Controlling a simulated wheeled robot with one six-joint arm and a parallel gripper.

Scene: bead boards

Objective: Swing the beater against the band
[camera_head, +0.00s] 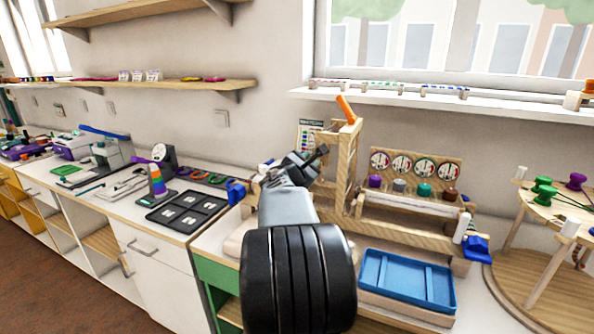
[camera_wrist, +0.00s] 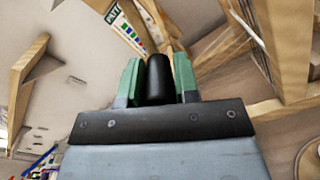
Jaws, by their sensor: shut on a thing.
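My gripper (camera_head: 303,163) is at the left side of a wooden loom-like frame (camera_head: 346,165) on the bench. In the wrist view, my gripper's green fingers (camera_wrist: 158,82) are shut on a dark, rounded black handle (camera_wrist: 158,78), taken to be the beater's grip. Its join to the beater is hidden. An orange lever (camera_head: 346,109) tilts at the top of the upright frame. The band cannot be made out clearly; my arm covers the front left of the loom.
A blue tray (camera_head: 372,274) lies in front of the loom. A wooden board with round dials (camera_head: 443,169) and several coloured spools stand to the right. A round stand with green spools (camera_head: 532,285) is far right.

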